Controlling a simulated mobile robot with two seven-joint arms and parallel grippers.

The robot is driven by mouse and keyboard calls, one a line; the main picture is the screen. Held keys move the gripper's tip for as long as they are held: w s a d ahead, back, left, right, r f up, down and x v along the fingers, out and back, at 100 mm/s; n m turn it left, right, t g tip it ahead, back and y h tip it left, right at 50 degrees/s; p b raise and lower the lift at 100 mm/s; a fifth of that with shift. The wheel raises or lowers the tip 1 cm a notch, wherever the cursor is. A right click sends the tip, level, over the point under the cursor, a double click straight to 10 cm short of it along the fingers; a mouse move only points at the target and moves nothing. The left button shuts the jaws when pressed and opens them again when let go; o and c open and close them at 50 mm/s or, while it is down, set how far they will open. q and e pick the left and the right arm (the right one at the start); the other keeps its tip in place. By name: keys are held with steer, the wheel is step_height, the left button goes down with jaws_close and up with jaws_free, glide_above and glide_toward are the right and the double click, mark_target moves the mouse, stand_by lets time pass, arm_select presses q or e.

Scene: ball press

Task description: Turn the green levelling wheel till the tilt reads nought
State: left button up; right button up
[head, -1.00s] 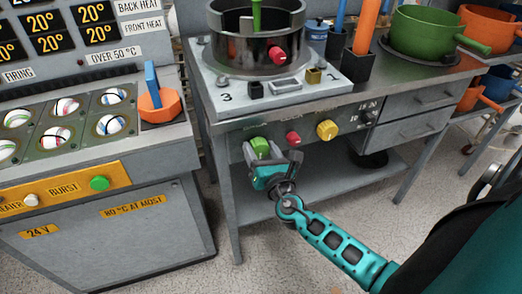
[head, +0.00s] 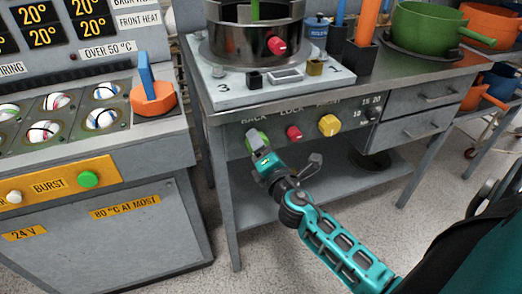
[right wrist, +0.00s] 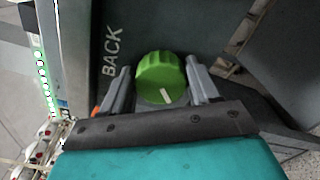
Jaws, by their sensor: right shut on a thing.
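The green levelling wheel (right wrist: 160,75) fills the middle of the right wrist view, beside the word BACK. A short white mark shows on its lower right face. My right gripper (right wrist: 158,92) has one finger on each side of the wheel and is shut on it. In the head view the green wheel (head: 255,139) is at the left of the bench's front panel, mostly hidden by my right gripper (head: 259,149). I cannot make out a tilt reading in either view. My left gripper is not in view.
A red knob (head: 293,133) and a yellow knob (head: 329,125) sit right of the wheel on the panel. A grey plate (head: 225,96) with a dark metal ring (head: 233,48) stands above. A lower shelf (head: 335,192) runs beneath. A grey heating cabinet (head: 150,230) stands left.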

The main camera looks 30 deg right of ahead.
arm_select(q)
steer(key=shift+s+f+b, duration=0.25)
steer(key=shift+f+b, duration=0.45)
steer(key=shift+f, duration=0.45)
arm_select(e)
steer(key=shift+f+m, duration=0.15)
steer(key=shift+m, duration=2.45)
steer(key=o, duration=1)
steer(key=shift+c, duration=0.2)
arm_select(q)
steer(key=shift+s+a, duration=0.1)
arm_select(e)
steer(key=shift+s, duration=0.15)
